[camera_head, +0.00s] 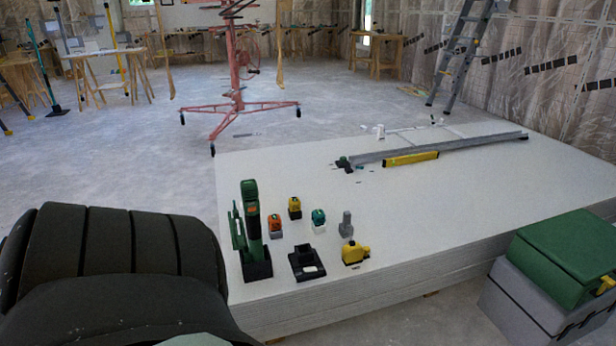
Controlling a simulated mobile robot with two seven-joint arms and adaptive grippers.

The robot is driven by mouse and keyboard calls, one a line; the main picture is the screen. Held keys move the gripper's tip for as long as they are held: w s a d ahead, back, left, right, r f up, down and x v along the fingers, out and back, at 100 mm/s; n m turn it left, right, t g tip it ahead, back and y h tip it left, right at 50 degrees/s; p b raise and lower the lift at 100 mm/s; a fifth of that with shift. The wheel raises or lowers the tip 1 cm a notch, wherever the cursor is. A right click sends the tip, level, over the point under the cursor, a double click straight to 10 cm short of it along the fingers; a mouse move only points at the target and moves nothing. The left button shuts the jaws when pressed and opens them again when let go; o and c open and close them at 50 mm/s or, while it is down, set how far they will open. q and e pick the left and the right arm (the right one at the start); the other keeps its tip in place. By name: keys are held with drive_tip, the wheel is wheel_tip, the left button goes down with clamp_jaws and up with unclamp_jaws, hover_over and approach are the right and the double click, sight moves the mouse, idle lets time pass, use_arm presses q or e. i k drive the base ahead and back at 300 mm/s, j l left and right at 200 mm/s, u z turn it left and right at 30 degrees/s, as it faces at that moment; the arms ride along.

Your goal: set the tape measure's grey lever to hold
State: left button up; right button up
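Several small tools stand near the front left of a stack of white panels (420,225). Neither of my grippers is in view. A large dark rounded part, apparently my own, fills the lower left.
A tall green tool (251,228), a black holder (306,262) and a small grey item (346,224) stand close to the small tools. A yellow level (410,159) and metal rails lie farther back. A green-lidded grey box (565,260) is at right. The panel's middle is clear.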

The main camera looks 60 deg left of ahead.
sight(352, 244)
drive_tip(key=u, duration=1.55)
